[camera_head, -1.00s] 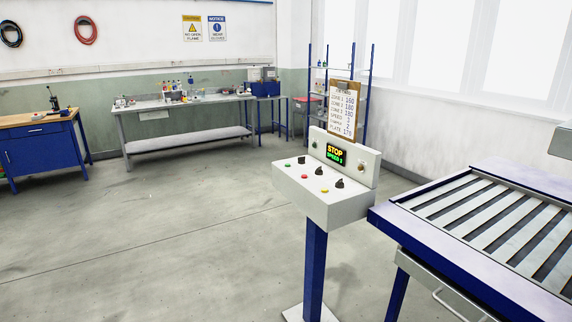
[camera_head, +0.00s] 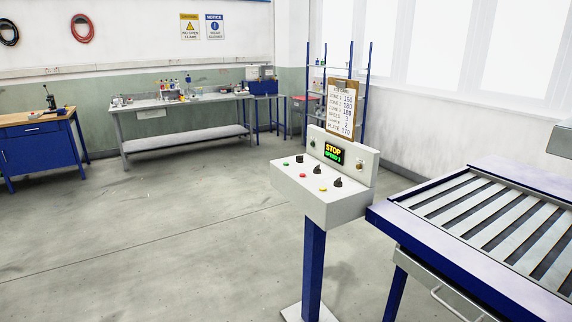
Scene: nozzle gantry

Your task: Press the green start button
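The control box (camera_head: 315,204) is light grey and stands on a blue post (camera_head: 313,265). The green button (camera_head: 286,163) is a small round button at the left of its sloped top. A red button (camera_head: 303,175) and a yellow button (camera_head: 323,190) sit nearer its front edge, with black knobs (camera_head: 317,169) between and beside them. The display (camera_head: 333,153) on the upright back panel reads STOP and SPEED 3. Neither of my grippers is in view.
A blue-framed slatted conveyor (camera_head: 415,215) stands close to the right of the control box. A clipboard (camera_head: 341,107) is fixed above the panel. A workbench (camera_head: 187,138) and a blue cabinet (camera_head: 32,150) stand farther back. The floor (camera_head: 150,240) in front and left is clear.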

